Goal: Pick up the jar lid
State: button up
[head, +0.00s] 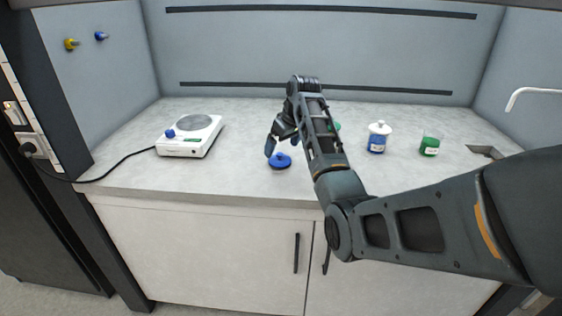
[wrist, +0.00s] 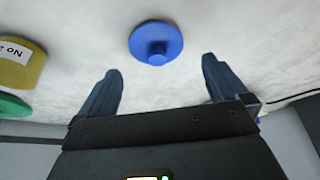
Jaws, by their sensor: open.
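A round blue lid (head: 280,161) with a small knob on top lies flat on the grey counter, near its front edge. It also shows in the wrist view (wrist: 156,42), top centre, with its knob facing up. My gripper (wrist: 161,68) is open, its two dark blue fingers spread. In the wrist view the lid appears beyond the fingertips, roughly centred between them, and nothing is held. In the head view my gripper (head: 281,143) is just behind and above the lid, and the arm partly hides it.
A white hot plate (head: 184,141) with a cable stands left. A white-lidded jar of blue content (head: 377,138) and a green jar (head: 430,146) stand right, near a sink. In the wrist view, a labelled yellow object (wrist: 20,68) and a green one (wrist: 12,105) are left of the fingers.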

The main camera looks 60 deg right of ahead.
aim_at(280, 153)
jog(key=x, duration=0.5)
jog(key=shift+d, duration=0.15)
jog(key=shift+c, duration=0.3)
jog(key=shift+r, duration=0.1)
jog(key=c, duration=0.9)
jog(key=shift+o, duration=0.2)
